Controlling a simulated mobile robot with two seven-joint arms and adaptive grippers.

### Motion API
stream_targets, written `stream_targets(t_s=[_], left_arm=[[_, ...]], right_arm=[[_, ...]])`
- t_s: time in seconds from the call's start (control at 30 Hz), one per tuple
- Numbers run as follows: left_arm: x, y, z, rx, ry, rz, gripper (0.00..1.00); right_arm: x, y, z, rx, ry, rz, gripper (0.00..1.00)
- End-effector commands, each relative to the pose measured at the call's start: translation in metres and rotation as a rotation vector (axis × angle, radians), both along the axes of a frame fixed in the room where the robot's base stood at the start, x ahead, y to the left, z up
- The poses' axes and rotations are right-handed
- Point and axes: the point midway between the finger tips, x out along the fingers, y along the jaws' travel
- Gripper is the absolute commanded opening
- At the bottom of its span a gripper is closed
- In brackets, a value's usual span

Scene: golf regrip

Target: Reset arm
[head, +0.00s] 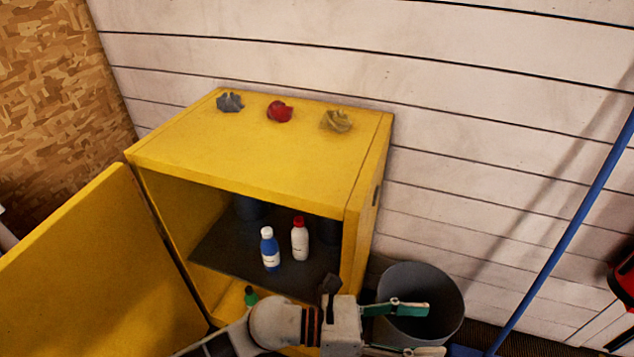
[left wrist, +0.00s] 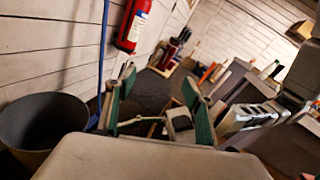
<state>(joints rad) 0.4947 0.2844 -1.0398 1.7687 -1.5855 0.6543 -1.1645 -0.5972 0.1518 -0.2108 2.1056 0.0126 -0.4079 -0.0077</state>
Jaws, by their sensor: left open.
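My left gripper (head: 425,329) is at the bottom of the head view, in front of the yellow cabinet and over the near side of a grey bin. Its two green-padded fingers point right and stand apart with nothing between them. In the left wrist view the same gripper (left wrist: 160,100) shows its fingers spread, with only distant floor and clutter behind them. My right gripper does not show in either view.
The yellow cabinet (head: 250,155) stands open, with blue (head: 270,250) and white (head: 299,240) bottles inside. Crumpled grey (head: 230,102), red (head: 279,111) and yellowish (head: 336,121) cloths lie on top. A grey bin (head: 450,300) and blue pole (head: 570,230) are right. A fire extinguisher (left wrist: 132,25) hangs on the wall.

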Motion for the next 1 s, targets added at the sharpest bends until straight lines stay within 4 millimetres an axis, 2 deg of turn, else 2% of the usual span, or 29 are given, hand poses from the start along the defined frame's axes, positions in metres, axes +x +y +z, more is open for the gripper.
stream_targets(t_s=[0.03, 0.1, 0.23, 0.37, 0.5, 0.57, 0.7, 0.8, 0.93, 0.97, 1.0], left_arm=[[0.008, 0.005, 0.022, -0.081, 0.147, 0.074, 0.53], [0.025, 0.017, 0.042, -0.193, 0.36, 0.175, 0.53], [0.061, 0.057, 0.056, -0.401, 0.76, 0.355, 0.53], [0.09, 0.114, 0.041, -0.613, 1.156, 0.533, 0.53], [0.101, 0.187, -0.005, -0.858, 1.571, 0.719, 0.53], [0.096, 0.22, -0.031, -0.969, 1.743, 0.797, 0.53], [0.064, 0.287, -0.093, -1.226, 2.083, 0.963, 0.53], [0.031, 0.325, -0.129, -1.394, 2.266, 1.059, 0.53], [-0.007, 0.357, -0.16, -1.568, 2.424, 1.144, 0.53], [-0.013, 0.362, -0.165, 1.595, -2.446, -1.157, 0.53], [-0.021, 0.367, -0.17, 1.584, -2.407, -1.141, 0.53]], right_arm=[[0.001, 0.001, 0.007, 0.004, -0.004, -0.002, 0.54], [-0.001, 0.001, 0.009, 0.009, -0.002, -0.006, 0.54], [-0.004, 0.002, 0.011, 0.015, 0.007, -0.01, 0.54], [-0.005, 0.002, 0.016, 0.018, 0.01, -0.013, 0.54], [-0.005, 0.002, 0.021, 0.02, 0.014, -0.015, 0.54], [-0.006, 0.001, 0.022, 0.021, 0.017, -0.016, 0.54], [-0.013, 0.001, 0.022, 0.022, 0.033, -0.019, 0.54], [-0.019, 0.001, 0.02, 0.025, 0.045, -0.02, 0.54], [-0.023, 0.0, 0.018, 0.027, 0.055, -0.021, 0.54], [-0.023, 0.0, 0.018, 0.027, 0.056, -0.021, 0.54], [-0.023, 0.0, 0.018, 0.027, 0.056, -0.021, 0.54]])
